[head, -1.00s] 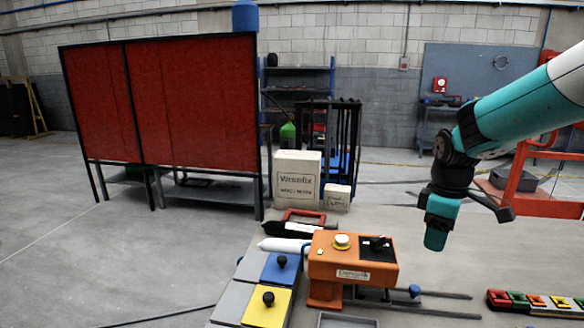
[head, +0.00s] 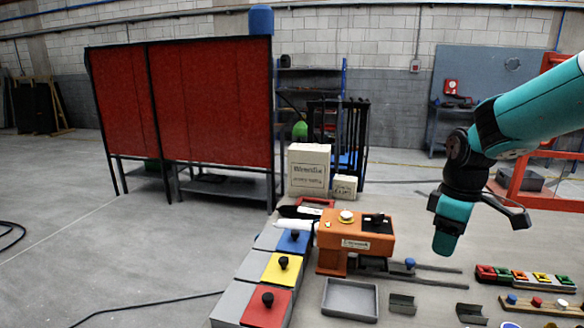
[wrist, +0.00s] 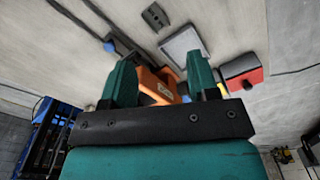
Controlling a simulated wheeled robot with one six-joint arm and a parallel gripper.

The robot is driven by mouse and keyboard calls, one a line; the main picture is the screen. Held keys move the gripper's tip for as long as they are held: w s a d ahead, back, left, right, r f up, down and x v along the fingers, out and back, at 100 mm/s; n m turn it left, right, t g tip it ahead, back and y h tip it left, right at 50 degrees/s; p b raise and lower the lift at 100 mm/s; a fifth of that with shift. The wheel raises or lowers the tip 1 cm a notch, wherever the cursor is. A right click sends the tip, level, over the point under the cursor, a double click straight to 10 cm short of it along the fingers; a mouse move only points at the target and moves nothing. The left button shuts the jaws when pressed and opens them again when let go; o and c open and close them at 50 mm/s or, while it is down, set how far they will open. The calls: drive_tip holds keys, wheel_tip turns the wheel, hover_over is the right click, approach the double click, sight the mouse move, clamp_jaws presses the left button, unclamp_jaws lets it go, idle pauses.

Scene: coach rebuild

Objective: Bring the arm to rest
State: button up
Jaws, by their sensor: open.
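My arm reaches in from the right edge of the head view, teal with black joints. My gripper (head: 447,240) hangs at its end, pointing down above the bench, to the right of the orange machine (head: 352,243). In the wrist view my gripper (wrist: 160,80) shows two teal fingers spread apart, with nothing held between them. The orange machine (wrist: 155,85) shows beyond the fingers, apart from them.
The bench holds blue, yellow and red (head: 268,305) knobbed blocks at left, a grey tray (head: 350,299), small grey brackets (head: 402,304) and a rack of coloured pieces (head: 525,277) at right. White boxes (head: 309,169) stand at the back. Red screens (head: 185,100) stand behind left.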

drive_tip(key=s+a+r+m+y, duration=0.1)
drive_tip(key=s+a+r+y, duration=0.1)
drive_tip(key=s+a, duration=0.5)
drive_tip(key=s+a+r+m+y, duration=0.1)
drive_tip(key=s+a, duration=0.6)
drive_tip(key=s, duration=1.2)
wheel_tip(320, 180, up, 2)
drive_tip(key=shift+a+r+m+y, duration=0.2)
drive_tip(key=shift+a+m+y, duration=0.1)
drive_tip(key=shift+m+y, duration=0.15)
